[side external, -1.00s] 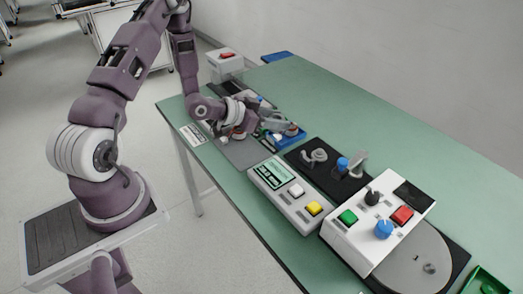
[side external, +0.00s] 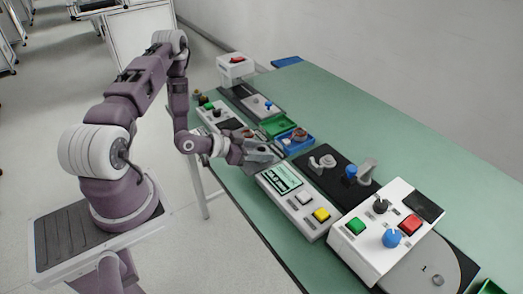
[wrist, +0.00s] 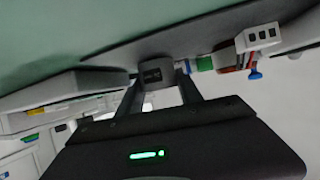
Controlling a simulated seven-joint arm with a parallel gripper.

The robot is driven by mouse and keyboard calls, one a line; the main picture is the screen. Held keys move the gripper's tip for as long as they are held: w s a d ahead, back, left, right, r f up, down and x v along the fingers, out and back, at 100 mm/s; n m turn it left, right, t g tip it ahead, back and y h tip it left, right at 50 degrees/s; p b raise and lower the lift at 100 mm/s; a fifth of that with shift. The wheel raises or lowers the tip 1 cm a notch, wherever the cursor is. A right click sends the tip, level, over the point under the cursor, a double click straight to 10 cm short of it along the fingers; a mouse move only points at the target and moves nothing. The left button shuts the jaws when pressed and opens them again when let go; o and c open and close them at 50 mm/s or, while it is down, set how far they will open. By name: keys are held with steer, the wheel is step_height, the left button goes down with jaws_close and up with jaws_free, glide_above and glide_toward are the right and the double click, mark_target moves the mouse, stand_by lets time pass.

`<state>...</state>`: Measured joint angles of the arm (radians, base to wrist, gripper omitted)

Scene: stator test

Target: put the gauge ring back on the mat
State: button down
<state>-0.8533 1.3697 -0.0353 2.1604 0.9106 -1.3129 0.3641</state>
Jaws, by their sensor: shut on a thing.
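In the wrist view my gripper (wrist: 163,88) is shut on a short dark grey round part (wrist: 155,72), which I take to be the gauge ring. Its far side is hidden. In the side view my gripper (side external: 272,155) is low at the near side of the bench, behind the white meter box with the green screen. It hides most of the grey mat there, and the ring cannot be made out. In the wrist view a dark grey flat surface, probably the mat (wrist: 215,38), lies right by the ring; I cannot tell whether they touch.
The meter box (side external: 292,200) stands close to my gripper. A blue tray (side external: 291,148) with parts and a green tray (side external: 277,125) lie behind it. A black fixture plate (side external: 330,180) and a white control box (side external: 385,222) stand to the right.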

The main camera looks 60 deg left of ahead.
steer(key=shift+f, duration=0.1)
steer(key=c, duration=0.8)
jaws_free()
